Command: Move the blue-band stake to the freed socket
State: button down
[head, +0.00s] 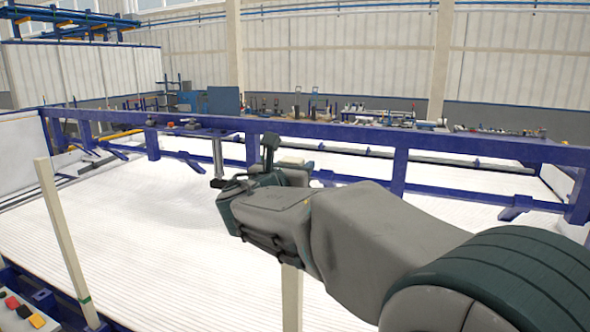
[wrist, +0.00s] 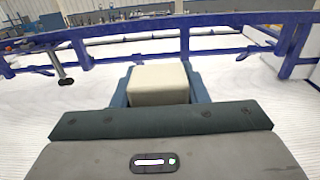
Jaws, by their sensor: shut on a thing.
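My gripper (head: 268,180) is shut on a pale, square-section stake (wrist: 160,84), whose top end sits between the two jaws in the wrist view. In the head view, the stake's lower part (head: 291,298) shows below my gripper and runs down out of the picture, looking upright. Its middle is hidden behind my gripper, and no band shows on the visible parts, so I cannot confirm a blue one. A second pale stake (head: 62,235) stands at the left, tilted in the picture, with a green band near its bottom. No socket can be made out.
A blue frame beam (head: 340,132) with posts (head: 400,170) runs across behind my gripper. White ribbed pipes (head: 130,235) fill the bed below. A grey metal post (head: 217,155) stands left of my gripper. Coloured buttons (head: 22,311) are at the lower left.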

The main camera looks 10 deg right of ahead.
jog(key=shift+r+p, duration=0.65)
jog(key=shift+r, duration=4.1)
